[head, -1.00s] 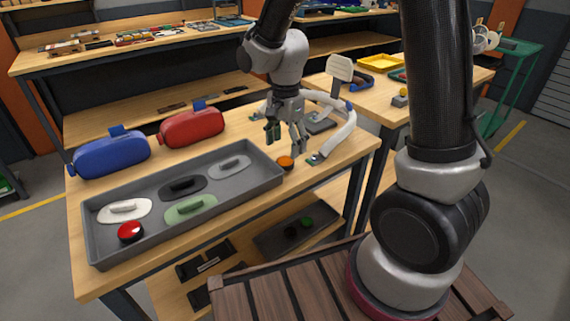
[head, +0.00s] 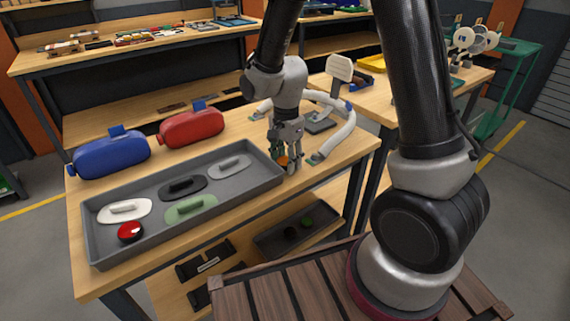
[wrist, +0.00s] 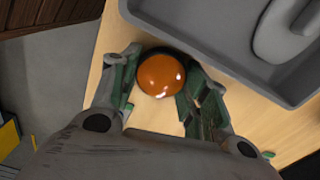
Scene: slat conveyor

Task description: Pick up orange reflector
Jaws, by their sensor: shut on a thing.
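The orange reflector (wrist: 161,75) is a small round orange dome with a dark rim. In the head view the orange reflector (head: 283,161) shows partly behind the fingers, on the table just right of the grey tray. My gripper (head: 285,163) points down at it. In the wrist view my gripper (wrist: 158,88) has one finger on each side of the reflector and is shut on it. The reflector looks to be at table height; whether it is lifted cannot be told.
The grey tray (head: 240,203) holds a red dome (head: 130,231) and several handled pads. Its right end is close to my gripper. A blue case (head: 110,155) and a red case (head: 192,127) stand behind it. A white curved tube (head: 338,135) lies to the right.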

